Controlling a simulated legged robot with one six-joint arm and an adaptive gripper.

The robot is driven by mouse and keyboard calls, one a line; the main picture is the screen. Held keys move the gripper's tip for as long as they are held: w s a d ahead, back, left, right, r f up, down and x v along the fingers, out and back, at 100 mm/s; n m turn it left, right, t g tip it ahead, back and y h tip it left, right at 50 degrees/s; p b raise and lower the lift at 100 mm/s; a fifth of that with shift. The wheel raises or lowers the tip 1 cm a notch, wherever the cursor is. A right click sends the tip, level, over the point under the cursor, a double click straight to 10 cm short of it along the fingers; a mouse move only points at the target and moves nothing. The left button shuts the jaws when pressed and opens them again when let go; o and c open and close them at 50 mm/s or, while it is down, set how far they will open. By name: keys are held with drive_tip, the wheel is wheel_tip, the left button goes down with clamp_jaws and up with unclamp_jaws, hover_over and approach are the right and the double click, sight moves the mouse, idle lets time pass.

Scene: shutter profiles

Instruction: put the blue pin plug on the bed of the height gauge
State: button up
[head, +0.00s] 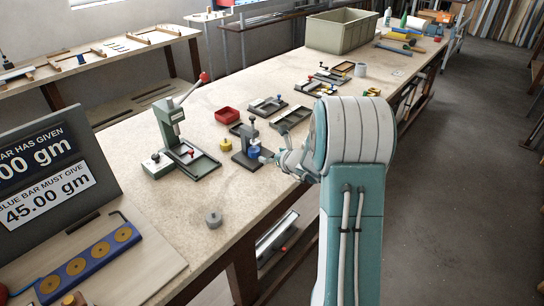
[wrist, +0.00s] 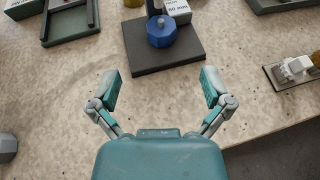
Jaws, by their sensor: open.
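The blue pin plug (wrist: 161,32) stands upright on the dark bed of the height gauge (wrist: 150,60), under the gauge's spindle. In the head view the blue plug (head: 254,152) shows on the gauge's base (head: 243,161), partly beside my gripper's fingers. My gripper (wrist: 160,92) is open and empty in the wrist view, its two fingers spread wide. The fingers are apart from the plug, on the near side of the bed. In the head view my gripper (head: 272,158) is beside the gauge, partly hidden by my arm.
A yellow plug (head: 226,145) stands left of the gauge. A green lever press (head: 172,135) with a tray is farther left. A red bin (head: 227,115) and dark trays (head: 268,105) lie behind. A grey cylinder (head: 213,218) stands on the near bench, with clear bench around it.

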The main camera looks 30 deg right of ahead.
drive_tip(key=s+a+r+n+g+y, duration=0.3)
drive_tip(key=s+a+r+n, duration=0.3)
drive_tip(key=a+n, duration=0.4)
drive_tip(key=s+a+r+n+g+y, duration=0.2)
drive_tip(key=s+a+r+n+y, duration=0.1)
drive_tip(key=s+a+r+n, duration=0.65)
drive_tip(key=s+a+n+g+h, duration=0.1)
drive_tip(key=s+n+g+h, duration=0.2)
drive_tip(key=s+n+h, duration=0.4)
drive_tip(key=s+f+n, duration=0.1)
drive_tip(key=s+n, duration=0.7)
drive_tip(key=s, duration=0.3)
drive_tip(key=shift+s+a, duration=0.4)
